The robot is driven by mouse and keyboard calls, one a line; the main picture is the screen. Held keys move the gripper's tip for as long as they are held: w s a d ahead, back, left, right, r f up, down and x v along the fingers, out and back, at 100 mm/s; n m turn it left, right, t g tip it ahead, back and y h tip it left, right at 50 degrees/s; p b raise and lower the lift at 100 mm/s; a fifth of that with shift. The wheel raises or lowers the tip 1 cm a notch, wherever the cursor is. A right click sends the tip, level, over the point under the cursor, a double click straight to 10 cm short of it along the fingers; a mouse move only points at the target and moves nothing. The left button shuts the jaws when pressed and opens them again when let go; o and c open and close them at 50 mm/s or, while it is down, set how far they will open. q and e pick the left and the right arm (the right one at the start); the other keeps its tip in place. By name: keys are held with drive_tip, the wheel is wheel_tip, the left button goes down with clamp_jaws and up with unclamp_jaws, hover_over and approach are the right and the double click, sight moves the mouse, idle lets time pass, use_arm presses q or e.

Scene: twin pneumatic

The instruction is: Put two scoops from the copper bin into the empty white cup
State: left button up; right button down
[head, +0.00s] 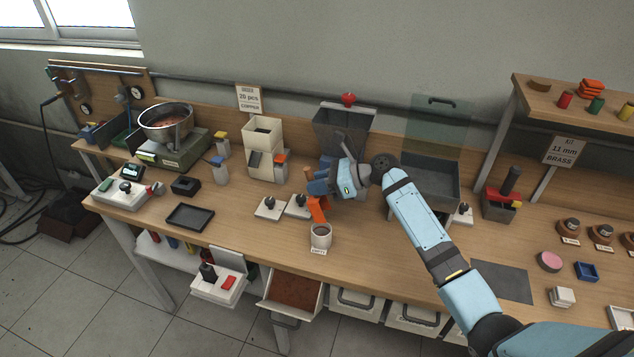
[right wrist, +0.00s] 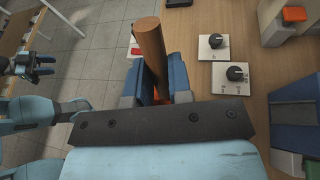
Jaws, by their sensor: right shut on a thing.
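My right gripper (head: 322,186) is shut on an orange scoop (head: 318,209), held above the bench just above and behind the white cup. In the right wrist view, a brown cylindrical handle (right wrist: 149,50) stands between the blue fingers, with a bit of orange below. The white cup (head: 320,242) stands upright near the bench's front edge with a small label before it; its contents are too small to make out. The copper bin (head: 318,301), a tilted white bin with copper-brown fill, hangs open below the front edge. My left gripper (right wrist: 40,67) appears in the right wrist view, apart from everything and apparently open.
Two white plates with black knobs (head: 270,207) sit just left of the scoop. A grey hopper (head: 343,130) and a grey tray (head: 430,185) stand behind my right arm. A black tray (head: 190,217) lies to the left.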

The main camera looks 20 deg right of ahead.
sight(312, 174)
drive_tip(key=shift+r+p, duration=1.5)
drive_tip(key=shift+r, duration=0.1)
drive_tip(key=shift+r+h+p, duration=0.25)
drive_tip(key=shift+h+p, duration=0.05)
drive_tip(key=shift+p, duration=0.3)
drive_tip(key=shift+r+h+p, duration=0.25)
drive_tip(key=shift+h+p, duration=0.05)
drive_tip(key=shift+p, duration=0.45)
drive_tip(key=shift+d+f+g+h+b, duration=0.1)
drive_tip(key=shift+f+g+h+b, duration=0.05)
drive_tip(key=shift+g+h+b, duration=0.4)
drive_tip(key=g+h, duration=0.1)
drive_tip(key=r+g+h, duration=0.1)
drive_tip(key=h, duration=0.1)
drive_tip(key=shift+m+h, duration=0.25)
drive_tip(key=shift+m, duration=0.15)
drive_tip(key=g+h, duration=0.2)
drive_tip(key=h, duration=0.1)
drive_tip(key=shift+w+r, duration=0.1)
drive_tip(key=shift+r, duration=0.15)
drive_tip(key=g+h, duration=0.2)
drive_tip(key=h, duration=0.1)
drive_tip(key=shift+r+m, duration=0.3)
drive_tip(key=shift+m, duration=0.1)
